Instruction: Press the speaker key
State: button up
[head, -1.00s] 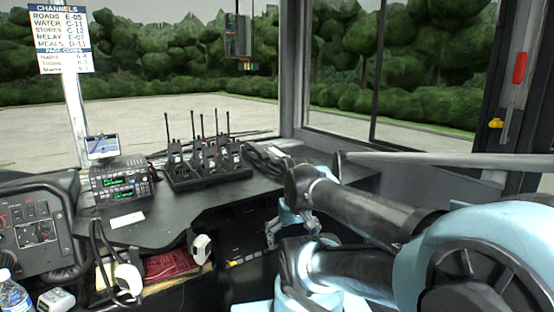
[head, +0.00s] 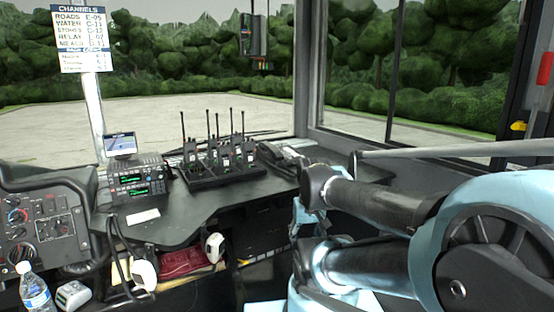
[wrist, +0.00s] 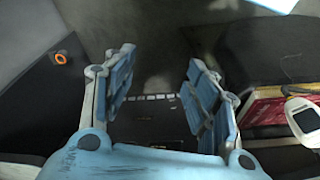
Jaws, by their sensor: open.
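No key marked as the speaker key can be made out. A dark desk phone-like unit (head: 283,158) sits at the right of the dashboard desk, partly hidden behind my arm; its keys are too small to read. A radio set (head: 138,180) with green displays stands at the desk's left. My gripper (wrist: 160,65) is open and empty in the wrist view, its blue-padded fingers apart above a dark cabinet front. In the head view my gripper (head: 301,217) hangs low beside the desk's right part, mostly hidden by my arm, apart from both units.
Several handheld radios stand in a charger (head: 215,175) mid-desk. A small screen (head: 120,144) sits above the radio set. A white handset (head: 214,246) and red book (head: 185,262) lie below the desk edge. A water bottle (head: 35,290) stands at lower left. An orange ring (wrist: 62,57) shows in the wrist view.

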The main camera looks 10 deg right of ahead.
grip_shut()
dwell(1.1)
